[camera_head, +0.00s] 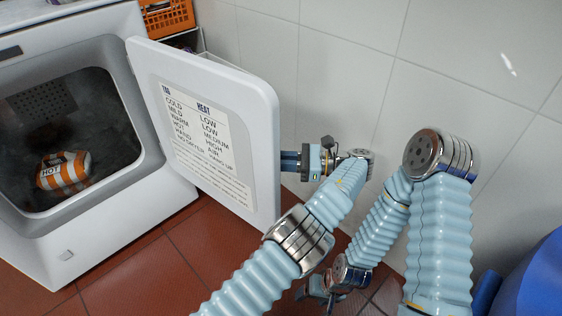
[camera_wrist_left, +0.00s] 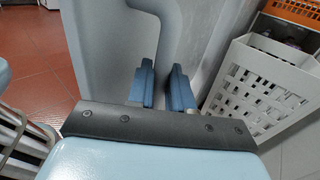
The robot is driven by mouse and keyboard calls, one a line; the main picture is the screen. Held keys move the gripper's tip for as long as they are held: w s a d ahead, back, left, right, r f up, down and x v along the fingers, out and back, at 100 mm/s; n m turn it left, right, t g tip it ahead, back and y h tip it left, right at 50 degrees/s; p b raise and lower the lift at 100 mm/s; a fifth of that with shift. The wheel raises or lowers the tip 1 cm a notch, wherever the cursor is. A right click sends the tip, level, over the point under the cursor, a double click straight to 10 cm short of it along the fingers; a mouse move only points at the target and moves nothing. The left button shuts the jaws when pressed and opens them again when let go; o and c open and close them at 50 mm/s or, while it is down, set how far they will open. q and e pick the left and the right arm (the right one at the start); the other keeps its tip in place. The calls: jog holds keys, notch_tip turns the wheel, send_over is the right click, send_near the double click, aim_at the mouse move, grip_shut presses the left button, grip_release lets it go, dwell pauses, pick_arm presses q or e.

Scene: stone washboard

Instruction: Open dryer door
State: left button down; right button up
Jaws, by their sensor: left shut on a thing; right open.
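The white dryer (camera_head: 150,235) stands at the left of the head view. Its door (camera_head: 205,70) is swung wide open to the right, with a heat label (camera_head: 207,140) on its inner face. An orange-and-white striped item (camera_head: 63,171) marked HOT lies in the drum. My left gripper (camera_head: 290,160) is at the door's outer side, its tips partly hidden by the door. In the left wrist view its fingers (camera_wrist_left: 165,88) are shut on the grey curved door handle (camera_wrist_left: 172,35). My right gripper (camera_head: 325,291) is low near the floor, open and empty.
An orange crate (camera_head: 167,17) and a white slatted basket (camera_wrist_left: 250,90) stand behind the door near the tiled wall (camera_head: 340,60). A blue rounded object (camera_head: 540,285) is at the lower right. Red-tiled floor (camera_head: 130,265) lies clear before the dryer.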

pick_arm(q)
jog(key=shift+w+a+r, duration=0.2)
jog(key=shift+w+a, duration=0.1)
jog(key=shift+a, duration=0.15)
jog(key=c, duration=1.1)
grip_release()
jog(key=shift+a, duration=0.2)
jog(key=shift+d+f, duration=0.1)
jog(key=shift+f, duration=0.05)
jog(key=shift+s+d, duration=0.1)
jog(key=shift+s, duration=0.15)
